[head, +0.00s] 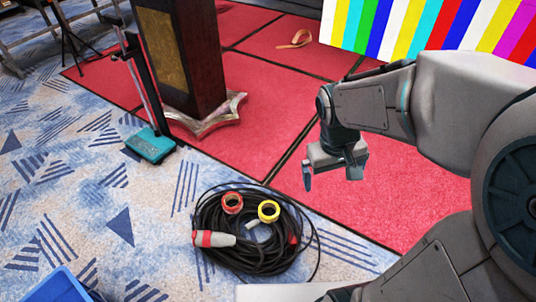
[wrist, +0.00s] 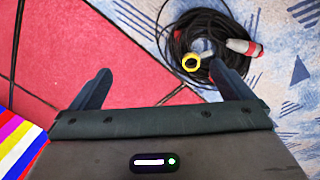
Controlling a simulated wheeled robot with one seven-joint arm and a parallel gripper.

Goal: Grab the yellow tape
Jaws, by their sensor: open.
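The yellow tape (head: 268,211) is a small roll lying on a coil of black cable (head: 233,262) on the carpet. In the wrist view the yellow tape (wrist: 191,62) shows beyond the fingers, up and right of centre. A red tape roll (head: 232,203) lies just left of it in the head view. My gripper (head: 331,174) is open and empty, over the red floor area, up and to the right of the tape in the head view. Its two spread fingers (wrist: 160,88) also show in the wrist view, with the tape apart from them.
The cable has a red and white connector (head: 213,239). A dark pedestal (head: 181,60) stands on the red floor panels (head: 262,110). A teal-based stand (head: 150,144) is left of it. A blue bin (head: 55,287) is at bottom left, and a color-bar screen (head: 440,28) at top right.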

